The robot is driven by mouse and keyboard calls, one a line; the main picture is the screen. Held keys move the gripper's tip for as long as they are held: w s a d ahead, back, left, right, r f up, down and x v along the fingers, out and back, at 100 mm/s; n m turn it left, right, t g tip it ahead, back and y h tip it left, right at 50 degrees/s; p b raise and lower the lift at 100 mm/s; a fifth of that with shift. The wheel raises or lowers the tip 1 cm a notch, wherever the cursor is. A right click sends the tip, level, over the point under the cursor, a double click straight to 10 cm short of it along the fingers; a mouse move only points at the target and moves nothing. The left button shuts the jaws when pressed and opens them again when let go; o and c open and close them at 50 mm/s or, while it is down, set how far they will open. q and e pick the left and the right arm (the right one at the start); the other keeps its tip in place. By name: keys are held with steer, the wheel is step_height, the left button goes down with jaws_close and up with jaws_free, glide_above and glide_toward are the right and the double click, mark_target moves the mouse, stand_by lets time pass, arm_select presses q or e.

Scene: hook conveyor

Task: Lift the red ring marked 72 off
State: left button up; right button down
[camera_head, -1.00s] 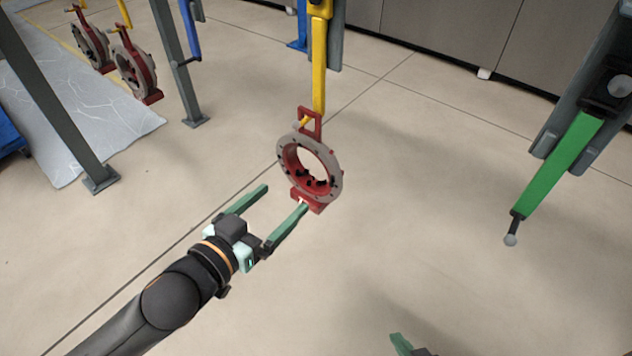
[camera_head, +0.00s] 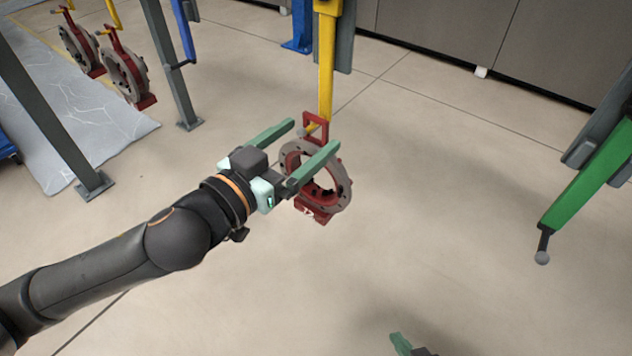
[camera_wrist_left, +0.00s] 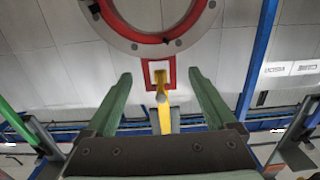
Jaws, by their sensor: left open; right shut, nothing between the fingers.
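A red ring with a grey flange (camera_head: 312,211) hangs from a yellow hook (camera_head: 325,75) in the head view. A pale mark on its base is too small to read. My left gripper (camera_head: 312,134) is open, its fingers overlapping the ring's upper part and handle in the picture. In the left wrist view, the ring's red handle loop (camera_wrist_left: 146,76) shows between the two open fingers (camera_wrist_left: 161,75), apart from both, with the yellow hook (camera_wrist_left: 164,118) passing through it. My right gripper (camera_head: 400,343) shows only partly at the bottom edge and is shut and empty.
Two similar red and grey rings (camera_head: 124,76) hang from yellow hooks at the upper left. Grey posts (camera_head: 50,120) stand at the left. An empty green hook arm (camera_head: 590,170) hangs at the right. The floor between is clear.

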mark_target(328, 120)
arm_select(q)
steer(key=shift+p+x, duration=0.6)
steer(key=shift+x, duration=2.55)
steer(key=shift+c, duration=0.2)
jaws_close()
steer(key=shift+r, duration=0.2)
